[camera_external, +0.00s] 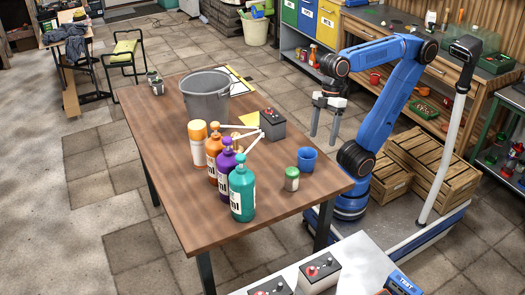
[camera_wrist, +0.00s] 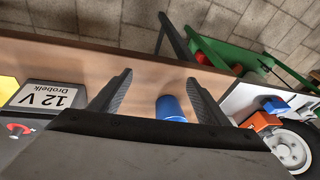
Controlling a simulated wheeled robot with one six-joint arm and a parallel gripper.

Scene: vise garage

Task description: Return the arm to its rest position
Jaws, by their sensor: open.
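My arm (camera_external: 387,100) is blue and stands on my base at the right of the wooden table. It is raised and bent, reaching toward the table. My gripper (camera_external: 323,138) hangs with its fingers pointing down, off the table's right edge in the external view. The two grey fingers are apart with nothing between them that they hold. In the wrist view my gripper (camera_wrist: 159,85) shows both fingers spread, with a blue cup (camera_wrist: 170,108) seen beyond them on the table.
The wooden table (camera_external: 160,150) bears a grey bucket (camera_external: 206,100), a battery (camera_external: 272,124), several bottles, the blue cup (camera_external: 307,159) and a green can (camera_external: 291,179). Wooden crates (camera_external: 432,172) stand close behind my arm. A white-topped bench (camera_external: 350,262) with batteries stands in front.

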